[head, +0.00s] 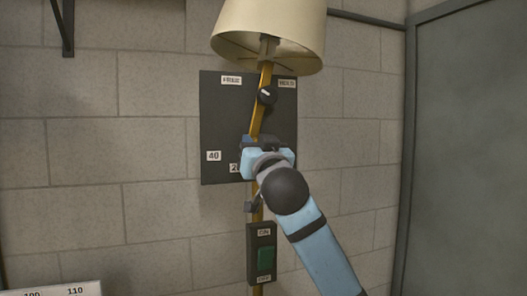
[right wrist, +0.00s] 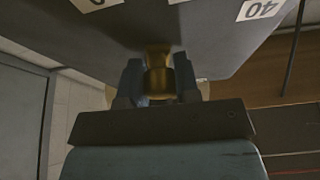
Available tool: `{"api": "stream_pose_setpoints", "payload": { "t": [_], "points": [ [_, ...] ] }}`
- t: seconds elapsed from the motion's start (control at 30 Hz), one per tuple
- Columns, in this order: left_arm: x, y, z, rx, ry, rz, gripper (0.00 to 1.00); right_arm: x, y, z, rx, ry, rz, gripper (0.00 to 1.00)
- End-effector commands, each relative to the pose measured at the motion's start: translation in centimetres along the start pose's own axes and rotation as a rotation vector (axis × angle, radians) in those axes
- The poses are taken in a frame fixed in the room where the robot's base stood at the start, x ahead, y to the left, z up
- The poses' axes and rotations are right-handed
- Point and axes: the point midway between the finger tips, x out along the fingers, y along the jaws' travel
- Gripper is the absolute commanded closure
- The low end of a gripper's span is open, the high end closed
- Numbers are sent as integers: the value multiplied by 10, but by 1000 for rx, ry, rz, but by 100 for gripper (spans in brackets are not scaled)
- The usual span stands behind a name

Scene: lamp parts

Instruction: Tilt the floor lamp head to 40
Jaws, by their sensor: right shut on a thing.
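The floor lamp's cream shade (head: 268,30) is at the top of the head view, on a brass pole (head: 257,118) that leans slightly to the right. A black knob (head: 267,96) with a white mark sits on the upper pole. A dark panel (head: 222,125) with white labels, one reading 40, is behind the pole. My right gripper (head: 262,146) is shut on the brass pole below the knob. In the right wrist view the brass piece (right wrist: 158,78) sits between the two fingers. My left gripper is not in view.
A dark box with a green switch (head: 265,259) is on the lower pole. A white board with numbers (head: 60,290) shows at bottom left. A dark bracket (head: 66,28) is on the block wall. A grey door-like panel (head: 470,150) stands at right.

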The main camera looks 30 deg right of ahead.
Motion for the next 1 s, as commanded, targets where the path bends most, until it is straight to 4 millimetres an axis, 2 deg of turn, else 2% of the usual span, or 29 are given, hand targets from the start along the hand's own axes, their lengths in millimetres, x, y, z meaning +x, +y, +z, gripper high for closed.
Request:
{"api": "stream_pose_setpoints", "payload": {
  "t": [0.2,0.5,1.0],
  "points": [
    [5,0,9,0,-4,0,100,1,-20,-3,164,-3,60,100],
    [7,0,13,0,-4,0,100,5,-37,-12,333,-2,133,100],
    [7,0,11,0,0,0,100,8,-45,-19,426,0,175,100]
  ]
}}
